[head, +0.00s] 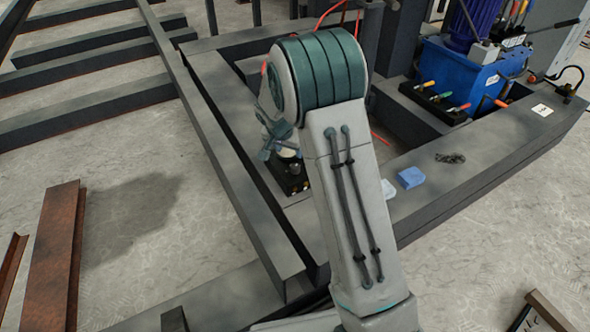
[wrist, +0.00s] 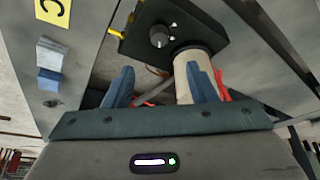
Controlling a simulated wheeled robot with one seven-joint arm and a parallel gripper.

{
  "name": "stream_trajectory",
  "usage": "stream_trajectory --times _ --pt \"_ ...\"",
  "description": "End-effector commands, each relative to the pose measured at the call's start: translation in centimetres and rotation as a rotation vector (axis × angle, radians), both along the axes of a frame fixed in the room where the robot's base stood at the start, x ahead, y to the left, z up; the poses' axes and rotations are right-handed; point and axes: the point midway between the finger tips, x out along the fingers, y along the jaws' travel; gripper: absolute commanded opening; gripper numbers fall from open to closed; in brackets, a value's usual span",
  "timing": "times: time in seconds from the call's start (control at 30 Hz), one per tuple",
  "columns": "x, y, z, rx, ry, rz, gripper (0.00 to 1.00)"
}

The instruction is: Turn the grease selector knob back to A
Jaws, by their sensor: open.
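The selector knob (wrist: 159,36) is a small dark grey round knob on a black box (wrist: 205,22), at the top of the wrist view. A small white mark shows near it, but I cannot read any letter or tell its setting. In the head view the black box (head: 291,187) sits on the steel frame, partly hidden by my arm. My gripper (wrist: 161,84) is open, its two blue fingers apart with no knob between them. The knob lies beyond the fingertips. In the head view my gripper (head: 268,152) is beside the box, mostly hidden behind my arm.
A pale cylinder (wrist: 190,66) stands by the box, close to the right finger. A yellow card marked C (wrist: 52,10) lies at upper left. A blue block (head: 411,177) and dark chain (head: 450,158) lie on the grey beam (head: 470,180). A blue pump unit (head: 455,75) stands behind.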

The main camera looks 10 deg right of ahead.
Motion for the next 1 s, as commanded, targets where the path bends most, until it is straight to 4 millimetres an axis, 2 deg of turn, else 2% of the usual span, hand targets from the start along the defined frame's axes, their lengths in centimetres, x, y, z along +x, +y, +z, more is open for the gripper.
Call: stream_trajectory --times 0.03,0.3,0.5,0.7,1.0 --pt "0.2 -0.2 -1.2 0.000 0.003 -0.001 0.52" --pt "2.0 -1.5 -6.7 0.000 0.004 -0.001 0.52" --pt "3.1 -2.3 -9.8 0.001 0.002 -0.001 0.52" --pt "3.7 -2.6 -11.2 0.001 0.002 0.000 0.52" --pt "3.8 -2.6 -11.3 0.001 0.001 0.001 0.52"
